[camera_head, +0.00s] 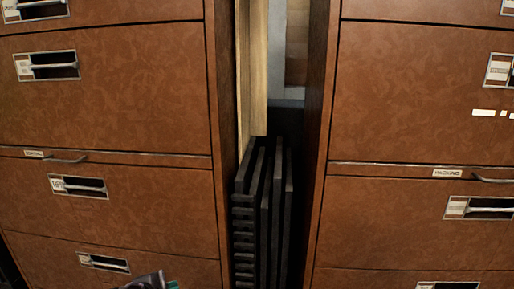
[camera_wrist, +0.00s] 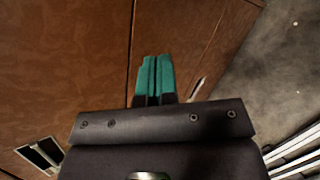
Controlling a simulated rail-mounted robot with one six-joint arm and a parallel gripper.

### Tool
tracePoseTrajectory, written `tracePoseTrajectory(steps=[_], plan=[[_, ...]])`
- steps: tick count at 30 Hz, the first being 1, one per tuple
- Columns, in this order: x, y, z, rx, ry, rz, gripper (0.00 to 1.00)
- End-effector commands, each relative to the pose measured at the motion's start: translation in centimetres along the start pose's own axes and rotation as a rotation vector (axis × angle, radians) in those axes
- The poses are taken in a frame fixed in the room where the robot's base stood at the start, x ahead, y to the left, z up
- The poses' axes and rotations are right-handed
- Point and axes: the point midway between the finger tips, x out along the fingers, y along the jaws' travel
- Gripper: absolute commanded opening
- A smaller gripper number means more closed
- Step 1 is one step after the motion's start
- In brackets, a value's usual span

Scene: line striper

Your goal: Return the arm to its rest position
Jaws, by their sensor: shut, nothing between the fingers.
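My gripper (camera_wrist: 154,80) shows in the wrist view, with two teal fingers side by side and pressed together, nothing between them. Its dark body fills the lower middle of that view. The fingers point towards a brown cabinet front (camera_wrist: 80,60); I cannot tell how far off it is. In the head view a small dark and teal part of my arm (camera_head: 150,281) shows at the bottom edge, in front of the left cabinet. The rest of the arm is out of that view.
Two brown drawer cabinets, left (camera_head: 105,90) and right (camera_head: 425,95), flank a narrow gap. Dark upright panels (camera_head: 265,215) and a pale wooden board (camera_head: 257,70) stand in the gap. A grey floor (camera_wrist: 275,70) lies at the right of the wrist view, with white bars (camera_wrist: 295,152) low down.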

Motion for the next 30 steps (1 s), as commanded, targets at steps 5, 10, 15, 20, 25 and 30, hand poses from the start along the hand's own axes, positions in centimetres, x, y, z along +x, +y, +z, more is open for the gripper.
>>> tracePoseTrajectory(steps=[5,10,15,20,25,30], plan=[[7.3,-8.8,11.2,0.722,-0.086,-0.543,0.0],[10.1,-14.4,20.0,1.236,-0.224,-0.909,0.0],[11.8,-17.5,26.8,1.481,-0.286,-1.043,0.0],[13.9,-19.9,33.6,1.647,-0.387,-1.04,0.0],[9.7,-14.5,36.9,1.646,-0.387,-1.038,0.0],[5.7,-9.4,40.0,1.644,-0.386,-1.037,0.0]])
